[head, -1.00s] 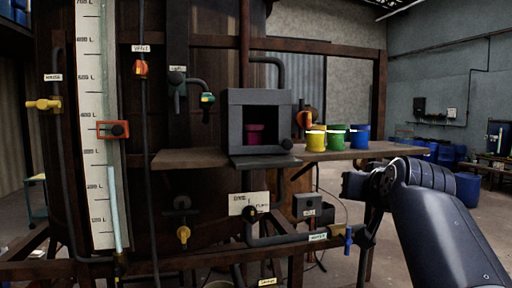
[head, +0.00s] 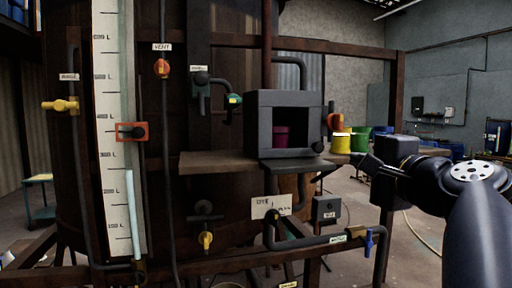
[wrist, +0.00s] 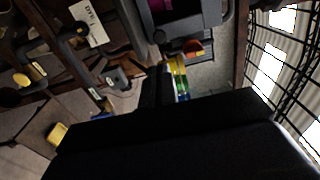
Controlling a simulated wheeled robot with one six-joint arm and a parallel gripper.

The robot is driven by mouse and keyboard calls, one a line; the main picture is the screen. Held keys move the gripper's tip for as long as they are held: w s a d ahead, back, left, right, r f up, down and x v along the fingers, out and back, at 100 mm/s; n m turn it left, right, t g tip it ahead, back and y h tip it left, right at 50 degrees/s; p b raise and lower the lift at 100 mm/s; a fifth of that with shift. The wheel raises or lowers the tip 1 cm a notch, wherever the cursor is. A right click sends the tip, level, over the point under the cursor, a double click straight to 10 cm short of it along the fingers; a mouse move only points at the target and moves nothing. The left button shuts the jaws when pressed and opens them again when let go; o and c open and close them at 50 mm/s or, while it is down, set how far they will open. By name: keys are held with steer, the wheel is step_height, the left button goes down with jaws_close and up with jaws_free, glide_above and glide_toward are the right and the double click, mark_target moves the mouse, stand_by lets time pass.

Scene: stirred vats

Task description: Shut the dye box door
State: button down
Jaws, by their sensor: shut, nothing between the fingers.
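The dye box (head: 251,125) is a dark grey, open-fronted box on a wooden shelf, with a magenta cup (head: 281,136) inside. Its door (head: 292,165) appears as a dark panel folded down flat at the bottom of the opening, so the front stands open. A round dark knob (head: 318,147) shows at the box's lower right. My gripper (head: 357,160) is shut and empty, right of the box and the door and apart from them in the picture. In the wrist view the dark fingers (wrist: 158,88) point up toward the box (wrist: 185,18), which is partly cut off.
Yellow (head: 341,143) and green (head: 360,140) cups stand on the shelf behind my gripper; a blue one is mostly hidden. A red-orange valve handle (head: 335,121) is beside the box. Below are a grey switch box (head: 326,208) and pipe with blue tap (head: 368,241).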

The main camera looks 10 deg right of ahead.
mark_target(323, 147)
steer(key=w+p, duration=0.4)
steer(key=w, duration=0.8)
steer(key=shift+a, duration=0.15)
steer(key=shift+w, duration=0.15)
steer(key=shift+w+n+y+b, duration=0.3)
steer(key=shift+w+y+b, duration=0.05)
steer(key=shift+y, duration=0.05)
steer(key=shift+w+d+y, duration=0.3)
steer(key=shift+d+y, duration=0.05)
steer(key=shift+y, duration=0.05)
steer(key=shift+r+n, duration=0.2)
steer(key=shift+n, duration=0.1)
